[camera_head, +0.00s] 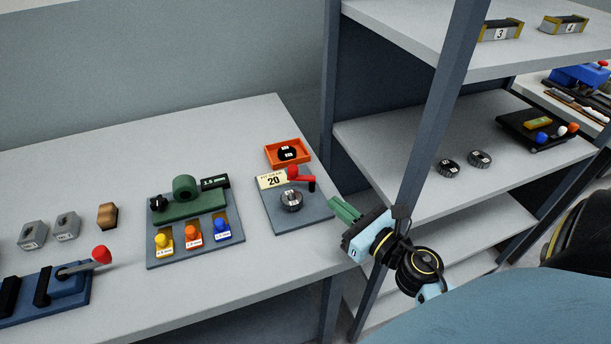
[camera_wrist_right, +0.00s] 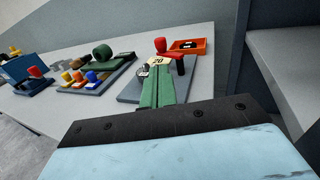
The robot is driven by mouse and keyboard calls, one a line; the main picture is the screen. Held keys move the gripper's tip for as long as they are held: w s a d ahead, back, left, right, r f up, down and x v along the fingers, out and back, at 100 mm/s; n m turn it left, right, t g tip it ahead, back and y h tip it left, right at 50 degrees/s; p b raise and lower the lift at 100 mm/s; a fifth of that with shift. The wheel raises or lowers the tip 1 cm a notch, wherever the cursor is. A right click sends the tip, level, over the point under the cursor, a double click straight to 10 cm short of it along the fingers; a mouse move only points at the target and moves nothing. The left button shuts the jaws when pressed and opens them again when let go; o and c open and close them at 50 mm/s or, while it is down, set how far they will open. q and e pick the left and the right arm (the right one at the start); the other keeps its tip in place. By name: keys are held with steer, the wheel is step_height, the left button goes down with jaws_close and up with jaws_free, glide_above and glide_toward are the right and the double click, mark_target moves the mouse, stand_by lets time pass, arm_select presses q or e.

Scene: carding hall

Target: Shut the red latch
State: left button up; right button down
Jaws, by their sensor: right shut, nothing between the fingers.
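The red latch (camera_head: 301,179) sits at the back right of a grey plate (camera_head: 270,217), near the table's right edge. My right gripper (camera_head: 335,203), with green fingers, is shut and empty, just right of the plate and apart from the latch. In the right wrist view its fingers (camera_wrist_right: 158,75) point toward the latch (camera_wrist_right: 177,63). My left gripper is out of view.
An orange tray (camera_head: 308,155) holding a black round part lies behind the plate. A green fixture with coloured knobs (camera_head: 188,244) stands to the left. A shelf post (camera_head: 428,125) rises close beside my right gripper. Bare table lies in front of the plate.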

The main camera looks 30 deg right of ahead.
mark_target(296, 172)
steer(key=w, duration=0.2)
steer(key=w+p, duration=0.1)
steer(key=w, duration=0.1)
steer(key=shift+a+r, duration=0.2)
steer(key=w, duration=0.3)
steer(key=w+p, duration=0.1)
steer(key=w, duration=0.1)
steer(key=shift+w+a+f, duration=0.1)
steer(key=shift+w+a, duration=0.2)
steer(key=shift+a, duration=0.05)
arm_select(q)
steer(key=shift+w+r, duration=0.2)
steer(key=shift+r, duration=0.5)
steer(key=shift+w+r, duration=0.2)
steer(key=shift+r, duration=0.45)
arm_select(e)
steer(key=shift+w+f, duration=0.1)
steer(key=shift+w, duration=0.55)
steer(key=shift+a, duration=0.1)
